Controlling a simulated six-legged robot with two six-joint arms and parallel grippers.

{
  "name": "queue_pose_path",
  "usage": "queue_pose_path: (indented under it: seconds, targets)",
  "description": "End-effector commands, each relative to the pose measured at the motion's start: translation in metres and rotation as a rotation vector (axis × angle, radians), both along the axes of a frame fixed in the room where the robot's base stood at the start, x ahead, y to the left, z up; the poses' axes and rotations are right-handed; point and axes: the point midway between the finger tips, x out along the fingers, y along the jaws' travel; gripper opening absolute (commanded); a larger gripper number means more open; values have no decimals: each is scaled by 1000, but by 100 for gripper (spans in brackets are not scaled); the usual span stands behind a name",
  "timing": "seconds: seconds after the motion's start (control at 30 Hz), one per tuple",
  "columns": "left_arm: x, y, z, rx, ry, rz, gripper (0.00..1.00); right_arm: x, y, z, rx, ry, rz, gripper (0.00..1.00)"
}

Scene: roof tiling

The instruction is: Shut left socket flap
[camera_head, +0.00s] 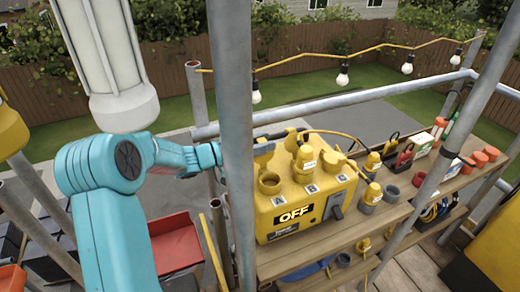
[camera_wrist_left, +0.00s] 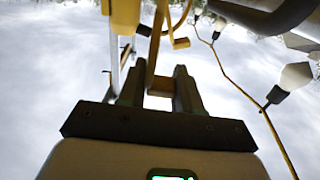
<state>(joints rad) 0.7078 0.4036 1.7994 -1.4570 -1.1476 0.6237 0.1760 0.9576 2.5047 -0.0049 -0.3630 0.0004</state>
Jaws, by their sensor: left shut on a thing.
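A yellow power box (camera_head: 293,232) marked OFF stands on a wooden shelf, with sockets labelled A, B and C on top. The left socket (camera_head: 269,183), by label A, shows its round yellow opening uncovered. Its flap (camera_head: 264,148) appears raised behind the opening. My left gripper (camera_head: 254,152) reaches past a grey pole to this flap and is partly hidden. In the left wrist view the fingers (camera_wrist_left: 158,88) are shut on a narrow yellow-brown piece, apparently the flap. A yellow plug (camera_head: 305,160) is at the middle socket. My right gripper is not in view.
A grey scaffold pole (camera_head: 232,120) stands upright in front of my left arm, close to the box. Another pole (camera_head: 440,165) slants at the right. Yellow plugs (camera_head: 371,193) and tools crowd the shelf (camera_head: 330,240). A red tray (camera_head: 175,245) is lower left.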

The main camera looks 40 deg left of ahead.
Motion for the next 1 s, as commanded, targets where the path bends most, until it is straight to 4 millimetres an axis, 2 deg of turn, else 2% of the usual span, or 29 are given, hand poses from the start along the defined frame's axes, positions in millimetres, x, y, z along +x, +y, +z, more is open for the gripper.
queue_pose_path:
  seconds: [0.03, 0.3, 0.93, 0.97, 1.0]
  targets:
    - [-1, 0, -3, 35, -20, 6, 0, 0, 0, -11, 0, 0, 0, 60]
    - [-6, -10, 0, 155, -83, 7, 0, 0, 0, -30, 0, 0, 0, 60]
    - [-8, -13, 5, 206, -112, 9, 0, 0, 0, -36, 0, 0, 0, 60]
    - [-8, -13, 5, 206, -112, 9, 37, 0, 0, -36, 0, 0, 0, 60]
    - [-8, -13, 4, 205, -111, 8, 50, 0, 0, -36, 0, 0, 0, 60]
